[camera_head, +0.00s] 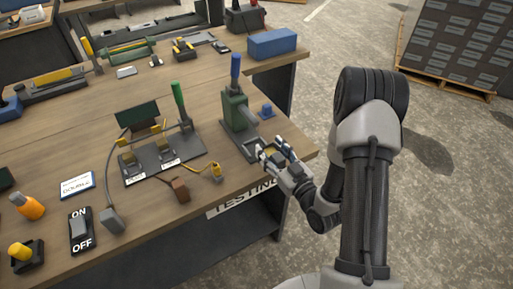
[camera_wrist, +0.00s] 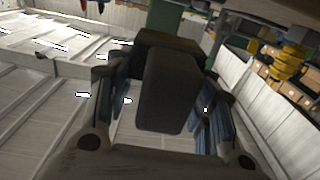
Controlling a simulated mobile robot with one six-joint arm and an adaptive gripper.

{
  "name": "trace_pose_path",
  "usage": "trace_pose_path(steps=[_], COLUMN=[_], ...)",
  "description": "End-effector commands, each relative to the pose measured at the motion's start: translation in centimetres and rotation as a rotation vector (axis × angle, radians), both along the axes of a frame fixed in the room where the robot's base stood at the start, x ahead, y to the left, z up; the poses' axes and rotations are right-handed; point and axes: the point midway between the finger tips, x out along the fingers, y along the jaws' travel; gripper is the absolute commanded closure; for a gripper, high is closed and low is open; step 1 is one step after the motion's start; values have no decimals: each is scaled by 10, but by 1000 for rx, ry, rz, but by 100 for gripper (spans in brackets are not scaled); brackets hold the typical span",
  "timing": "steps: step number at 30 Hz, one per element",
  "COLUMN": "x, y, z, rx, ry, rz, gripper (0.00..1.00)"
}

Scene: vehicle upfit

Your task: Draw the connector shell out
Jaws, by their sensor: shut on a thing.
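My gripper (camera_head: 270,151) is at the front right edge of the workbench, beside the green press-like fixture (camera_head: 235,115) with a blue handle. In the wrist view, a dark grey block, which I take as the connector shell (camera_wrist: 170,92), lies between the blue-padded fingers of my gripper (camera_wrist: 161,98). The fingers are shut on it. In the head view the fingers largely hide the held piece. A grey part of the fixture reaches toward the fingers; whether the shell still touches it cannot be told.
The wooden workbench (camera_head: 80,135) carries a dark board (camera_head: 165,157) with a green-handled lever, left of the fixture. A brown block (camera_head: 180,190) and yellow connector (camera_head: 217,171) lie nearby. Open floor lies right.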

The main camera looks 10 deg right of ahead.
Motion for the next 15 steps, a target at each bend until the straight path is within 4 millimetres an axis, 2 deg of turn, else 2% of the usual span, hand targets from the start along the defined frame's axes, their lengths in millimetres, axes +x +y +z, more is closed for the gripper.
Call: trace_pose_path(steps=[15], x=[-25], y=[-8], z=[0], rx=[0], ry=[-1], rz=[-1], gripper=[90])
